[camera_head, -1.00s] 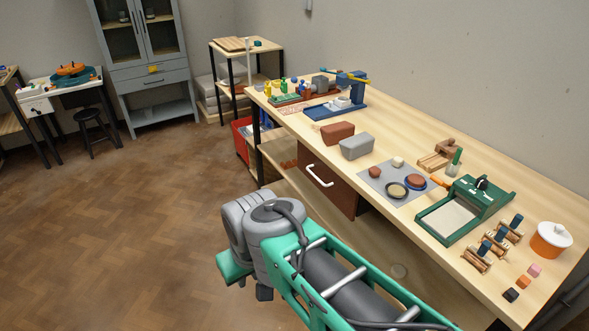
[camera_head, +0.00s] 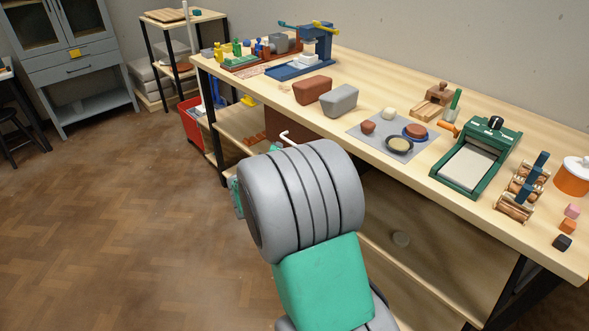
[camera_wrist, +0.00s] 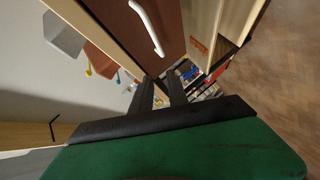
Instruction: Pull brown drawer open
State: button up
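The brown drawer (camera_head: 300,127) is under the workbench top, mostly hidden behind my arm in the head view. Only the upper end of its white handle (camera_head: 288,138) shows there. In the wrist view the brown drawer front (camera_wrist: 115,27) fills the upper middle, with the white bar handle (camera_wrist: 149,28) running slantwise across it. My gripper (camera_wrist: 160,76) has two dark fingers apart with nothing between them. In the picture the handle lies just above the fingertips, apart from them. The drawer looks shut, though my arm hides much of it.
The workbench top (camera_head: 330,104) holds a brown block (camera_head: 312,89), a grey block (camera_head: 340,100), and a green slab tool (camera_head: 478,160). A red bin (camera_head: 193,122) stands by the bench's far end. The floor (camera_head: 120,220) to the left is clear.

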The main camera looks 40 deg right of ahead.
jog(key=d+f+n+t+h+b, duration=0.3)
jog(key=d+f+n+t+b, duration=0.1)
jog(key=d+f+n, duration=0.3)
jog(key=x, duration=0.3)
jog(key=p+x, duration=0.1)
jog(key=x, duration=0.3)
jog(key=shift+r, duration=0.25)
jog(key=shift+c, duration=0.2)
grip_shut()
jog(key=shift+a+f, duration=0.1)
dwell(0.4)
